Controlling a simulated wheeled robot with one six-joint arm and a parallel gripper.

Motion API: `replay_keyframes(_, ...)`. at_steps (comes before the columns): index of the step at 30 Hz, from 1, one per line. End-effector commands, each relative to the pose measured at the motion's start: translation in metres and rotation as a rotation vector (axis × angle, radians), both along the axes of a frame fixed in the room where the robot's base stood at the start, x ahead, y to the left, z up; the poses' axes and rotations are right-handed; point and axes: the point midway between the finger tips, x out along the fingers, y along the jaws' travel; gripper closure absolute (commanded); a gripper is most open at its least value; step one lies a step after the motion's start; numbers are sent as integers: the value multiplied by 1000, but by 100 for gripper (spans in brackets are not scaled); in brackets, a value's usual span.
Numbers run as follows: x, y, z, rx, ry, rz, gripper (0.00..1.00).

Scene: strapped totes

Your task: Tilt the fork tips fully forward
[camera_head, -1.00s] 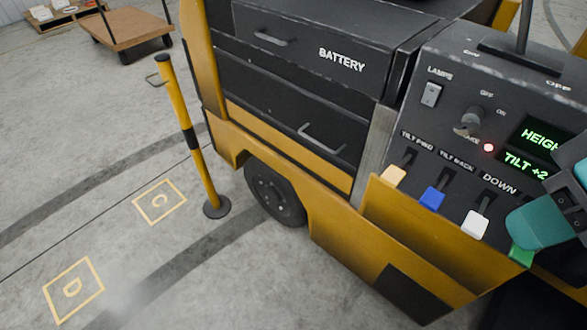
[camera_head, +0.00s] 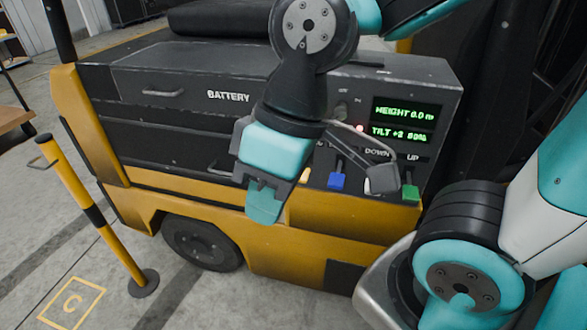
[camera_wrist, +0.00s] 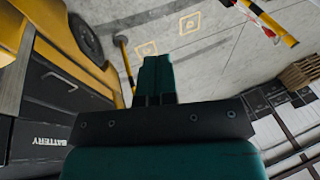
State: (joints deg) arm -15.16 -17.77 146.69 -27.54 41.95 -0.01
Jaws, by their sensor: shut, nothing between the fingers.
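The forklift's control panel faces me in the head view, with a row of coloured levers. The yellow lever (camera_head: 304,174), labelled TILT FWD in the earlier view, is partly hidden behind my gripper. The blue lever (camera_head: 337,182) is right of it. My gripper (camera_head: 264,207) is shut and empty, pointing down in front of the panel, left of the yellow lever. Its closed teal fingers also show in the wrist view (camera_wrist: 155,75). The green display (camera_head: 402,123) reads HEIGHT 0.0 m and TILT +2, with a percentage too blurred to read surely. The fork tips are not in view.
A yellow-black post (camera_head: 90,210) stands left of the forklift. A floor square marked C (camera_head: 72,303) lies beside it. Open floor shows at left.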

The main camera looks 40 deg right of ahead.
Motion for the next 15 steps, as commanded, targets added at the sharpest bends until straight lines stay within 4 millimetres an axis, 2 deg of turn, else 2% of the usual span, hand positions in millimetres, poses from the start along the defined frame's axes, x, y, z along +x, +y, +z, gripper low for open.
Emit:
replay_keyframes(2, 2, -1, 0, -2, -1, 0, 100)
replay_keyframes(4, 14, -5, 1, -14, -7, -6, 100)
replay_keyframes(5, 23, -9, 1, -25, -11, -9, 100)
replay_keyframes(8, 70, -34, -1, -81, -32, -18, 100)
replay_keyframes(9, 93, -50, -4, -111, -40, -19, 100)
replay_keyframes(11, 127, -77, -10, -161, -47, -17, 100)
replay_keyframes(12, 147, -98, -16, -194, -49, -14, 100)
replay_keyframes(15, 184, -149, -32, -267, -40, 0, 100)
